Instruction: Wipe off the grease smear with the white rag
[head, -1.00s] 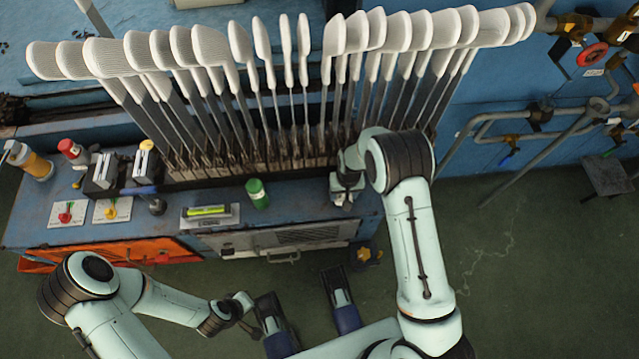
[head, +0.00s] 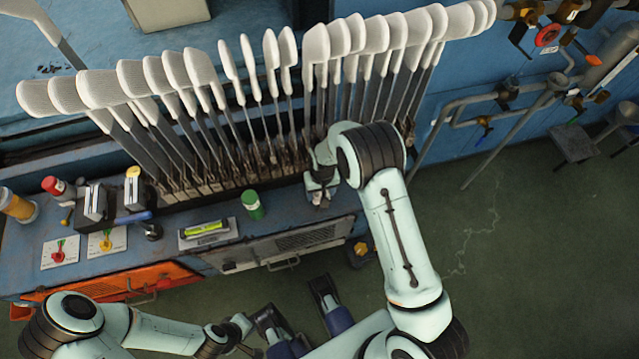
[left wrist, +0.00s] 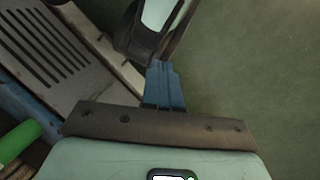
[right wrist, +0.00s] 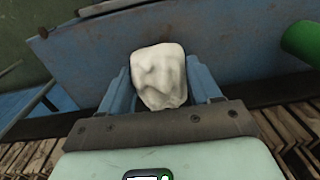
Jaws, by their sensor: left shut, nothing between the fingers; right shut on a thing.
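The white rag (right wrist: 159,77) is a crumpled lump between the blue fingers of my right gripper (right wrist: 160,88). In the right wrist view it is close to the blue bench top. In the head view my right gripper (head: 319,193) is at the right end of the bench, in front of the feet of the sock forms, and only a little of the rag shows. I cannot make out the grease smear in any view; the rag or gripper may hide it. My left gripper (left wrist: 164,85) is shut and empty, low in front of the bench.
The blue bench (head: 165,212) holds a green-capped bottle (head: 252,205), a level-like tool (head: 207,229) and switch plates (head: 107,242). A row of upright white sock forms (head: 200,72) stands close behind. Pipes (head: 480,128) are at the right. Green floor is open at the lower right.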

